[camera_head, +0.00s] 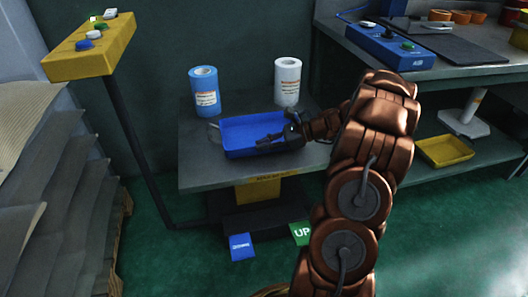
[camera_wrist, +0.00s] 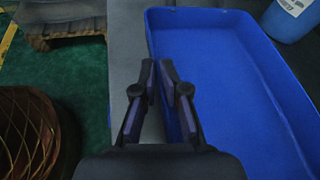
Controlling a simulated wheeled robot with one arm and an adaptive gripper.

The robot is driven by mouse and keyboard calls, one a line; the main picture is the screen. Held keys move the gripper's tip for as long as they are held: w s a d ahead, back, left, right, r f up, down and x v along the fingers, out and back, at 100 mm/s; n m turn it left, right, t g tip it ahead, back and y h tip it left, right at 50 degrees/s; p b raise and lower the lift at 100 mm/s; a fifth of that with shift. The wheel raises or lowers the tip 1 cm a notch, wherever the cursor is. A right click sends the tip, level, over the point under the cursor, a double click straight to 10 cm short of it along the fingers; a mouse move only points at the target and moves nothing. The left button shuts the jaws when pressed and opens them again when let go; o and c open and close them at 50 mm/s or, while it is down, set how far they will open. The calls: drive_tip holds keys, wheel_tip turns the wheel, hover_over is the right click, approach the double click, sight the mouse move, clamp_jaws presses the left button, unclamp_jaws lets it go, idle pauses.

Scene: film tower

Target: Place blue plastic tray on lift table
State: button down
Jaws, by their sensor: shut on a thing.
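The blue plastic tray (camera_head: 238,145) is empty and sits level at the lift table's top, in the middle of the head view. I cannot tell whether its underside touches the surface. The lift table (camera_head: 205,177) is grey with a yellow block beneath. Part of the wall is hidden by the fingers.
A blue film roll (camera_head: 204,92) and a white roll (camera_head: 287,81) stand behind the tray. A yellow control box (camera_head: 90,48) on a post is at left. A yellow tray (camera_head: 444,151) lies on the right bench's lower shelf. Blue and green pedals are on the floor.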

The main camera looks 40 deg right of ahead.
wheel_tip(320, 180, down, 2)
drive_tip(key=shift+b, duration=0.3)
drive_tip(key=c, duration=1.2)
unclamp_jaws()
drive_tip(key=shift+f, duration=0.1)
